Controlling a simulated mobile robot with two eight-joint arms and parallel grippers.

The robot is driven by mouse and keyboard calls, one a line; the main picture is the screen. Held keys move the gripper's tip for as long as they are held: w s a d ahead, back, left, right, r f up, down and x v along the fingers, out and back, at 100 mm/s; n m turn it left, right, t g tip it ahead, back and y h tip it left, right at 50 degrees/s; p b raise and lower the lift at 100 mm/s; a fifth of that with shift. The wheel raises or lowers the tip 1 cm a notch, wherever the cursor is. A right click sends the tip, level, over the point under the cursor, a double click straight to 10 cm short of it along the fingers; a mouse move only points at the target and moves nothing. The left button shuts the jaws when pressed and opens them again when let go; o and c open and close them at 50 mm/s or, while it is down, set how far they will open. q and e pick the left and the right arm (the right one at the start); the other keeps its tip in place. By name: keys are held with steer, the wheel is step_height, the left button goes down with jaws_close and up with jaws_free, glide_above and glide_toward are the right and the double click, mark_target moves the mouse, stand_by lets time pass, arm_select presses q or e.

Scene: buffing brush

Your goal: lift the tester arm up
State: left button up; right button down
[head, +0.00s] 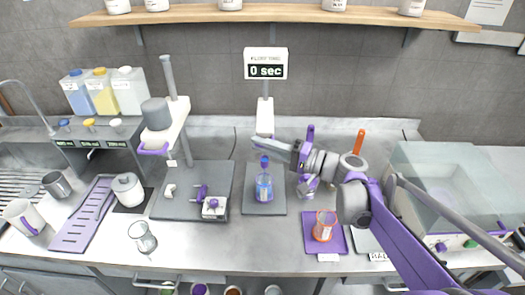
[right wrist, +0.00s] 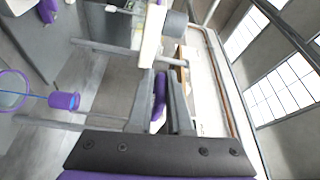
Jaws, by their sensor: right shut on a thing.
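The white tester arm (head: 265,118) stands on a grey post below a display that reads 0 sec. My right gripper (head: 262,143) reaches in from the right to its lower front. In the right wrist view, its fingers (right wrist: 161,108) are shut on a purple handle (right wrist: 160,88) beside a white body. The gripper partly hides the arm's lower end in the head view. My left gripper is not in view.
To the left stands another white stand with a grey cylinder (head: 156,113) and purple handle. To the right are an orange-rimmed beaker (head: 324,226) on a purple mat, upright tools, and a glass-walled box (head: 440,185). A wooden shelf (head: 275,13) spans above.

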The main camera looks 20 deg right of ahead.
steer(key=shift+w+d+r, duration=0.1)
steer(key=shift+w+r, duration=0.05)
steer(key=shift+r, duration=0.2)
steer(key=c, duration=1)
jaws_free()
steer(key=shift+r, duration=0.1)
steer(key=shift+o, duration=0.6)
steer(key=shift+s, duration=0.2)
steer(key=b+v, duration=0.1)
steer(key=v, duration=0.9)
steer(key=shift+s+d+f+b, duration=0.2)
steer(key=shift+s+b, duration=0.05)
steer(key=shift+b, duration=0.05)
steer(key=shift+a, duration=0.1)
